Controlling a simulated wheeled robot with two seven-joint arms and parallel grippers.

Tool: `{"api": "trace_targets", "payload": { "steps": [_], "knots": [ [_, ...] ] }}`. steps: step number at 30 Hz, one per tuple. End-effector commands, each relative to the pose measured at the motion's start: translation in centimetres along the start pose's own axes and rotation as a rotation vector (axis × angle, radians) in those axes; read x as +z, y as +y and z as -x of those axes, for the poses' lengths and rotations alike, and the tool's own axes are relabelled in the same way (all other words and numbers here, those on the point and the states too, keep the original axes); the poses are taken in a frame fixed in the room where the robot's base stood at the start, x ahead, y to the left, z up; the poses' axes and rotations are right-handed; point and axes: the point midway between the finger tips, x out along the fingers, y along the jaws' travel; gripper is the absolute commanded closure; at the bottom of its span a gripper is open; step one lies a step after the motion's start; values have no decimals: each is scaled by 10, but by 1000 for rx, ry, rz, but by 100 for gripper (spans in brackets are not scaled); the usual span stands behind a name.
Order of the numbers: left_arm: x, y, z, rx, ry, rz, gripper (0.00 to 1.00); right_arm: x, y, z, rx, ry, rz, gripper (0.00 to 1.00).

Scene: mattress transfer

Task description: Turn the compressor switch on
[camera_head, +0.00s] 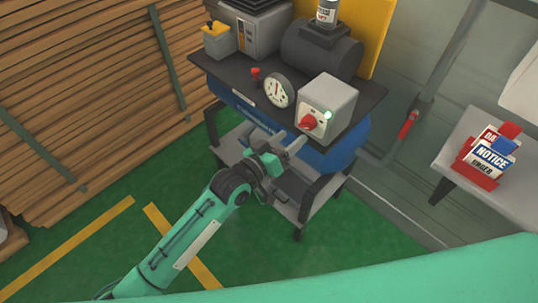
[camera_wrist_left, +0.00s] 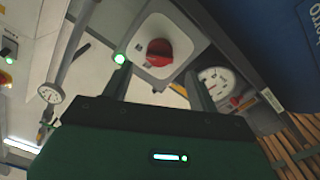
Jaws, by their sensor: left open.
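The compressor switch is a red rotary knob (camera_head: 309,122) on the front of a grey box (camera_head: 335,93), with a lit green lamp (camera_head: 328,115) beside it. The knob (camera_wrist_left: 159,51) also shows in the left wrist view, on a pale plate just beyond the fingertips. My left gripper (camera_head: 289,144) is open and empty, just below and left of the knob in the head view. In the left wrist view my left gripper (camera_wrist_left: 157,72) has a finger on either side of the knob's line, apart from it. The knob's exact angle is hard to tell. My right gripper is not in view.
A pressure gauge (camera_head: 279,90) and a small red valve (camera_head: 256,73) stand left of the switch box. The blue tank (camera_head: 343,150) lies beneath. A red-handled pipe (camera_head: 408,125) and a grey table with a notice stack (camera_head: 490,158) are at right; stacked timber (camera_head: 90,100) is at left.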

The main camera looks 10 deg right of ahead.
Motion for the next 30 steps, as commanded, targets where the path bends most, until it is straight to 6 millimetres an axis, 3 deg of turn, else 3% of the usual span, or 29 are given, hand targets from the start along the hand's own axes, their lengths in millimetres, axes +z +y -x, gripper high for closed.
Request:
{"api": "trace_targets", "payload": {
  "steps": [6,12,30],
  "knots": [
    [2,-1,49,-2,-3,0,40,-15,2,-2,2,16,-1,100],
    [1,-1,73,-1,-2,0,40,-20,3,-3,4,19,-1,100],
    [0,0,78,0,-1,1,40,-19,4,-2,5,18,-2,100]
  ]
}}
